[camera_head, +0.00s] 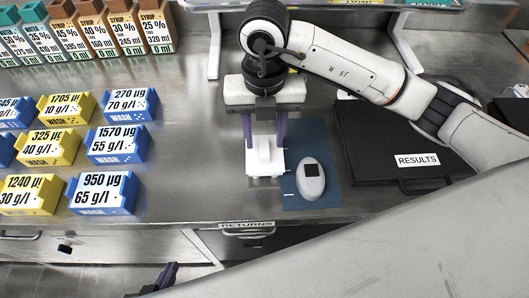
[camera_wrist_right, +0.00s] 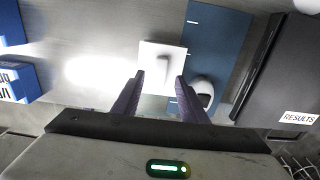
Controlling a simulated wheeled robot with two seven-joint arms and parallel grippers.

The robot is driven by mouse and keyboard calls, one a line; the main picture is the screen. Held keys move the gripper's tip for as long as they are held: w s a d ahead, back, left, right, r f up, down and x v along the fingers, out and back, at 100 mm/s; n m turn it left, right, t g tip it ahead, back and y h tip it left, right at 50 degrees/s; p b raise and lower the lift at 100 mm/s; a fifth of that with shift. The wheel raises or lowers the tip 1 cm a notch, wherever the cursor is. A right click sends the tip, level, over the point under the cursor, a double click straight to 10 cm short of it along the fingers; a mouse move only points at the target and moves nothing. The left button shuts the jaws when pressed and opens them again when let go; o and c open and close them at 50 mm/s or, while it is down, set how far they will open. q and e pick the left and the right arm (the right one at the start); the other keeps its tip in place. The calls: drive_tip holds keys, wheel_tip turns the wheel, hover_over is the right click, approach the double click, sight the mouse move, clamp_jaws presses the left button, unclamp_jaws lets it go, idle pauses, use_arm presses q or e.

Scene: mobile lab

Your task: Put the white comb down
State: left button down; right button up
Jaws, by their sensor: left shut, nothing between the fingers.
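A white piece (camera_head: 265,158), which I take to be the comb, rests on the steel bench at the left edge of the blue mat. It has a flat base and a raised part, and shows in the right wrist view (camera_wrist_right: 162,60). My right gripper (camera_head: 265,137) points down over it, its purple fingers apart, one at each side of the raised part. In the right wrist view the fingertips (camera_wrist_right: 160,76) look spread, with no clear contact. My left gripper (camera_head: 168,276) is low, in front of the bench edge, shut and empty.
A white oval device (camera_head: 310,178) lies on the blue mat (camera_head: 325,200). A black case (camera_head: 385,150) labelled RESULTS is to the right. Blue and yellow wash boxes (camera_head: 103,190) stand left; syrup cartons (camera_head: 125,32) stand behind. Bare bench lies between boxes and comb.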

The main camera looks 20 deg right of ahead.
drive_tip(key=shift+f, duration=1.2)
clamp_jaws()
drive_tip(key=shift+r, duration=0.1)
